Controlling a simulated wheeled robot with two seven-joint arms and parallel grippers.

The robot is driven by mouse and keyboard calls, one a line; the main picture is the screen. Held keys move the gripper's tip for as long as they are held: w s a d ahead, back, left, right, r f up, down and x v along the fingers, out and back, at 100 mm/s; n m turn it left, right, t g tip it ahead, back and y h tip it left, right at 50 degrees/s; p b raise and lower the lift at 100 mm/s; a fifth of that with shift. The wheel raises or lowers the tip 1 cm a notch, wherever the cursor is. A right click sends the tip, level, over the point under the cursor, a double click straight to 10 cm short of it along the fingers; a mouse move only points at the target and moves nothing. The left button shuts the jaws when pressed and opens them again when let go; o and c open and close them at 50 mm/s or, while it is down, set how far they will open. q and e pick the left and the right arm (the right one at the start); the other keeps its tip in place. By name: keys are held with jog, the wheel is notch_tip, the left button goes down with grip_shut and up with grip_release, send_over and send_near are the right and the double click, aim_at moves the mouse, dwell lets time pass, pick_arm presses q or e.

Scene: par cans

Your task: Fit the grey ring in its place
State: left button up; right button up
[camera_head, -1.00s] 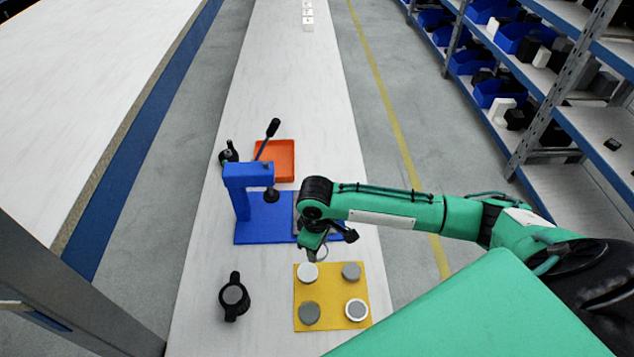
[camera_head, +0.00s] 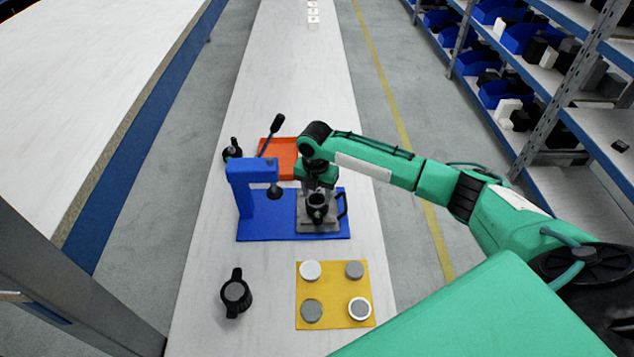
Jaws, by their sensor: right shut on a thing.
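My right gripper (camera_head: 318,188) points down over the grey block (camera_head: 332,226) on the blue press base (camera_head: 265,225). It is shut on a thin grey ring, now mostly hidden by the fingers and wrist. A black can (camera_head: 317,212) with an open round top stands in the grey block, just below my fingers. I cannot tell whether the ring touches the can. My left gripper is not in view.
The blue press (camera_head: 240,185) with its black lever stands left of my gripper. An orange tray (camera_head: 270,165) is behind. Another black part (camera_head: 232,151) stands behind the press.

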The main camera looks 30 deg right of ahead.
jog(key=w+f+n+b, duration=0.1)
jog(key=w+d+f+n+b, duration=0.1)
jog(key=n, duration=0.1)
jog(key=f+n+b, duration=0.1)
jog(key=shift+w+d+f+n, duration=0.1)
jog(key=shift+w+d+n, duration=0.2)
jog(key=shift+w, duration=0.1)
jog(key=shift+f+b, duration=0.5)
jog(key=shift+f, duration=0.1)
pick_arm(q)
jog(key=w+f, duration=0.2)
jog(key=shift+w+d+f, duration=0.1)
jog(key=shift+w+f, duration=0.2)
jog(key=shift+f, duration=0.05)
pick_arm(e)
jog(key=shift+f, duration=0.3)
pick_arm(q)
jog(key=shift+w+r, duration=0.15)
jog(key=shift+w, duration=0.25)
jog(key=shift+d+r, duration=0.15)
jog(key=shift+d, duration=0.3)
